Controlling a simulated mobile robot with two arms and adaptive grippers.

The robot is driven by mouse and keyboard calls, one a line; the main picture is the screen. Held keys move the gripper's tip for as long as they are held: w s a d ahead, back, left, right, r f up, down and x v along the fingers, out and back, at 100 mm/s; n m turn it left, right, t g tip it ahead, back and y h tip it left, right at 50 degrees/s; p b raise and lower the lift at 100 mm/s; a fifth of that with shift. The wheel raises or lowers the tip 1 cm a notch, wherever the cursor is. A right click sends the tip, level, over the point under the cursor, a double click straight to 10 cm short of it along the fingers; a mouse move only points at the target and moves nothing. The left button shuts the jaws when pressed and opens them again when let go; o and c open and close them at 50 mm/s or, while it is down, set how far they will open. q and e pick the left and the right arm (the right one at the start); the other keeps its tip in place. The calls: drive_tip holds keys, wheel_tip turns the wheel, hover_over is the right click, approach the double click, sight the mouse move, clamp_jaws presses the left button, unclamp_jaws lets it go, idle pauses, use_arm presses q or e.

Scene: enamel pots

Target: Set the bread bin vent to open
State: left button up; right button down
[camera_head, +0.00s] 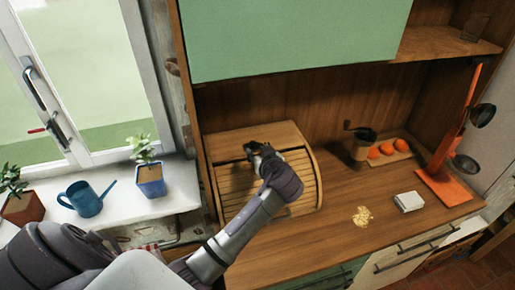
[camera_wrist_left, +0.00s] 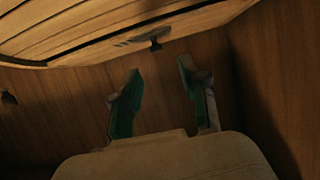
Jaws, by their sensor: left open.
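The wooden bread bin (camera_head: 302,172) with a slatted roll front stands on the counter at the left, under the green cupboard. My left gripper (camera_head: 253,148) is over the top of the bin, and my forearm hides part of its front. In the left wrist view, the bin (camera_wrist_left: 60,35) fills the upper edge. A small dark knob (camera_wrist_left: 156,46) beside short dark slots shows on its side, probably the vent. My left gripper (camera_wrist_left: 160,98) is open and empty there, its fingers apart from the knob. My right gripper is not in view.
A grinder (camera_head: 361,145), oranges on a board (camera_head: 402,154), a white block (camera_head: 409,201), crumbs (camera_head: 362,216) and an orange stand (camera_head: 443,187) are on the counter at the right. A blue watering can (camera_head: 85,199) and potted plants stand on the windowsill.

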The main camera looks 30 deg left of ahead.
use_arm(q)
drive_tip(key=p+v, duration=0.2)
drive_tip(key=v, duration=0.5)
drive_tip(key=shift+s+d+r, duration=0.2)
drive_tip(key=shift+s+d, duration=0.05)
idle(0.3)
idle(0.4)
drive_tip(key=v, duration=0.7)
drive_tip(key=shift+s+d, duration=0.15)
drive_tip(key=shift+d, duration=0.05)
drive_tip(key=shift+r, duration=0.1)
